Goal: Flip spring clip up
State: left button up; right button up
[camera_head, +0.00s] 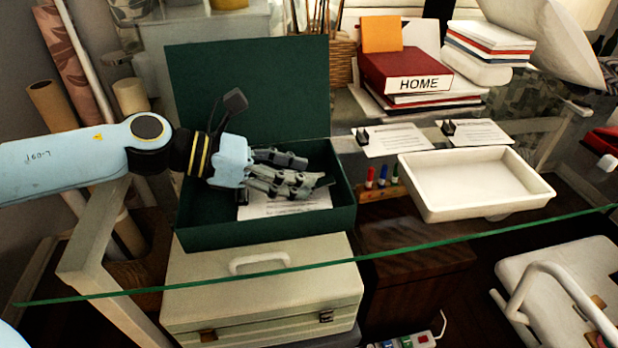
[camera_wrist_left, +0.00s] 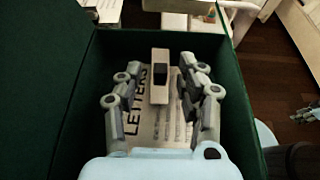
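My left gripper (camera_head: 313,171) reaches into this box over the sheet (camera_head: 305,203). In the left wrist view its fingers (camera_wrist_left: 160,70) are apart, one on each side of the clip, with no visible grip on it. My right gripper (camera_wrist_left: 304,114) shows only at the right edge of the wrist view, small and dark.
The box's raised lid (camera_head: 250,85) stands behind my left gripper, and its walls surround the fingers. A white tray (camera_head: 475,205), two clipped sheets (camera_head: 390,139) and a HOME book stack (camera_head: 405,72) stand to the right. The glass edge (camera_head: 420,256) runs in front.

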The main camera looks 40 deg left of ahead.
pick_arm(q)
jog(key=shift+x, duration=1.25)
grip_shut()
